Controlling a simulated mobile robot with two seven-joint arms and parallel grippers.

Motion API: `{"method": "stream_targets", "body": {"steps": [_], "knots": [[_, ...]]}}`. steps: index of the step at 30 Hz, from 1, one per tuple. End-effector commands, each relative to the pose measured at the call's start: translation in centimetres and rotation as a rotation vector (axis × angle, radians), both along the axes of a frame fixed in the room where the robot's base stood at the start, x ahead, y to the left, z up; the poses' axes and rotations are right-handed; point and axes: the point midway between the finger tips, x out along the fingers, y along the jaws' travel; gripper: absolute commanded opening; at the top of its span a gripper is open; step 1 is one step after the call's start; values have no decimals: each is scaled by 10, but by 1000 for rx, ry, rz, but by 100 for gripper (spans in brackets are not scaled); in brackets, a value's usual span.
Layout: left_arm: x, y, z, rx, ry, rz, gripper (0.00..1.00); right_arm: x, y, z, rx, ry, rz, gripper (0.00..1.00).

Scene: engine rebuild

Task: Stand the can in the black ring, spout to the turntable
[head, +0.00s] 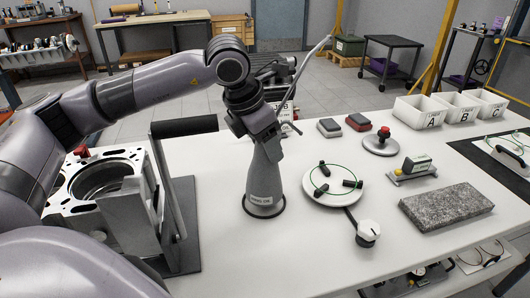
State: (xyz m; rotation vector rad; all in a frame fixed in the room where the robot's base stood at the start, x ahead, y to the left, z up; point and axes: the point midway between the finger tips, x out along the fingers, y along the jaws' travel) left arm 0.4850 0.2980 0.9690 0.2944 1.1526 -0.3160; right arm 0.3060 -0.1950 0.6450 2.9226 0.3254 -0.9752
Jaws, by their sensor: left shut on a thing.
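The can (264,182) is a grey, cone-shaped oil can with a small label low on its front. It looks upright, with its base at the black ring (264,212) on the white bench; whether it rests fully on the bench is hard to tell. Its thin spout (316,61) rises up and to the right, leaning to the turntable's side. The turntable (336,197) is a white disc with black pads and a green loop, just right of the can. My left gripper (265,137) is shut around the can's upper part, hiding some of it. My right gripper is out of view.
A white knob (367,234) on a dark arm juts from the turntable. A granite slab (446,207) and white bins (419,112) lie further right. The front bench is clear.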

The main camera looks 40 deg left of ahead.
Motion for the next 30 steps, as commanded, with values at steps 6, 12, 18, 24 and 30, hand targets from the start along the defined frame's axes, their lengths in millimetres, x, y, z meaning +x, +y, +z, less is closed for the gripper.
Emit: {"method": "stream_targets", "body": {"steps": [6, 12, 18, 24, 30], "knots": [[0, 0, -23, -1, -4, 0, 0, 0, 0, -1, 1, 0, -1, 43], [1, 0, -23, -1, -5, 0, 0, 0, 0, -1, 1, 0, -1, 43], [0, 0, -28, 0, 0, 0, 64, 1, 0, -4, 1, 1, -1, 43], [0, 0, -27, 0, 1, 0, 83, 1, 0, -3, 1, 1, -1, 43], [0, 0, -25, 0, 0, 0, 83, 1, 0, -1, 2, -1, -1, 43]]}}
